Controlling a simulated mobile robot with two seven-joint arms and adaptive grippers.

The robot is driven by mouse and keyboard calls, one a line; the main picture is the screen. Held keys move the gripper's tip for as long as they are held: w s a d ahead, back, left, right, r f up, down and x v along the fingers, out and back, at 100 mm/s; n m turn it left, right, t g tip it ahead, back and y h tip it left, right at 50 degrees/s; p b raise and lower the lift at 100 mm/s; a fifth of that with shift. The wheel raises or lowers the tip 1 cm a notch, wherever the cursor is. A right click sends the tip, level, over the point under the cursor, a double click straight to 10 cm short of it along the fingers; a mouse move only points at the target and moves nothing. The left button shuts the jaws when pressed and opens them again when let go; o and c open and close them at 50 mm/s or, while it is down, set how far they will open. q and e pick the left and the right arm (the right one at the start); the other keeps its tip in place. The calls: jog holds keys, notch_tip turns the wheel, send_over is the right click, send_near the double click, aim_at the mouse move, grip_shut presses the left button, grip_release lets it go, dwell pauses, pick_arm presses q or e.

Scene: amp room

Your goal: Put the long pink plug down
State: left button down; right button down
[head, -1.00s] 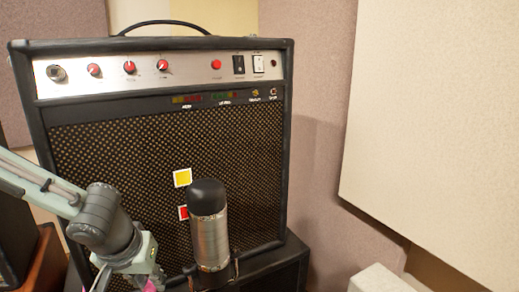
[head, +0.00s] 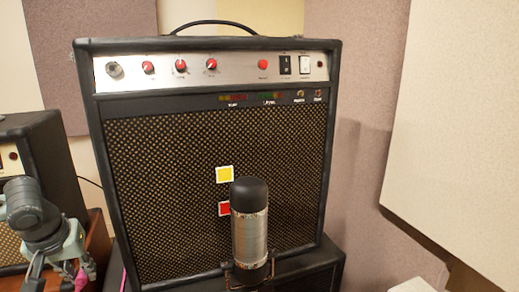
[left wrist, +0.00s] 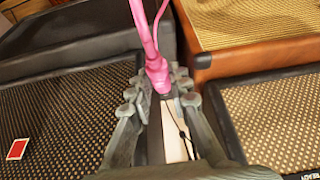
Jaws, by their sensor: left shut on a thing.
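My left gripper (head: 76,276) is low at the left edge of the head view, left of the large amp. In the left wrist view its fingers (left wrist: 162,95) are shut on the long pink plug (left wrist: 157,74). A pink cable runs from the plug up to the top of that view. The plug is in the air over a gap between speaker cabinets; whether its tip touches anything cannot be told. In the head view only a bit of pink shows by the fingers. My right gripper is in no view.
A large black amp (head: 215,130) with a woven grille stands in the middle. A silver microphone with a black top (head: 249,225) stands in front of it. A smaller black amp (head: 45,150) sits at the left on a brown wooden cabinet (head: 97,240). Padded panels cover the right wall.

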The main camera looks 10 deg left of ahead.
pick_arm(q)
jog(key=w+d+m+h, duration=0.1)
jog(key=w+d+m, duration=0.1)
jog(key=d, duration=1)
jog(key=w+d+m+h, duration=0.1)
jog(key=d+m, duration=0.3)
jog(key=d, duration=0.8)
jog(key=shift+w+d+f+t, duration=0.3)
jog(key=shift+w+d+f, duration=0.05)
jog(key=shift+d+f, duration=0.1)
